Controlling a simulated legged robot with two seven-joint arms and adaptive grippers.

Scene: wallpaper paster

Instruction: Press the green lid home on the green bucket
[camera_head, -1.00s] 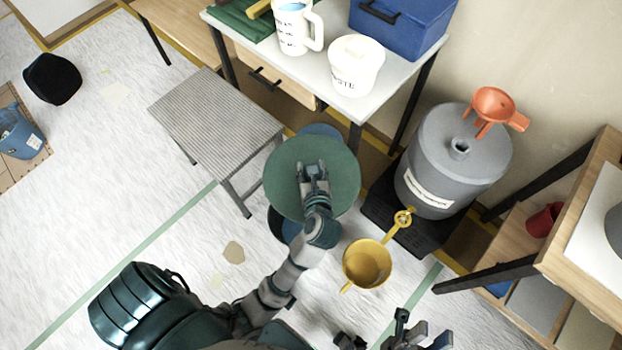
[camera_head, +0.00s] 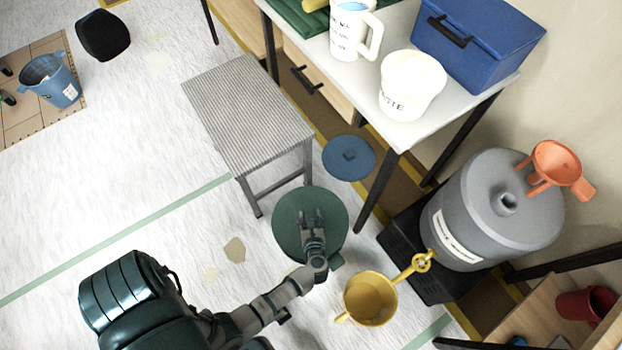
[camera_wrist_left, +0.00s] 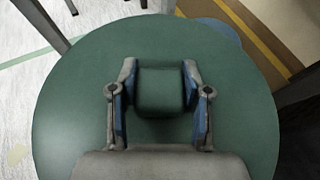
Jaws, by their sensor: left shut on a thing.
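The round green lid (camera_head: 285,228) lies nearly flat in the head view, below the striped stool. My left gripper (camera_head: 312,218) is above it and shut on its raised handle. In the left wrist view the lid (camera_wrist_left: 75,110) fills most of the picture, and the block-like handle (camera_wrist_left: 160,92) sits between the two fingers (camera_wrist_left: 160,100). The green bucket is hidden under the lid, apart from perhaps a small green piece at the lid's lower right edge. I cannot tell whether lid and rim touch. My right gripper is out of view.
A yellow pot (camera_head: 370,300) under the grey tank's (camera_head: 490,210) tap stands close right of the lid. A blue lid (camera_head: 348,160) lies behind it. The striped stool (camera_head: 245,110) and table leg (camera_head: 375,195) are near.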

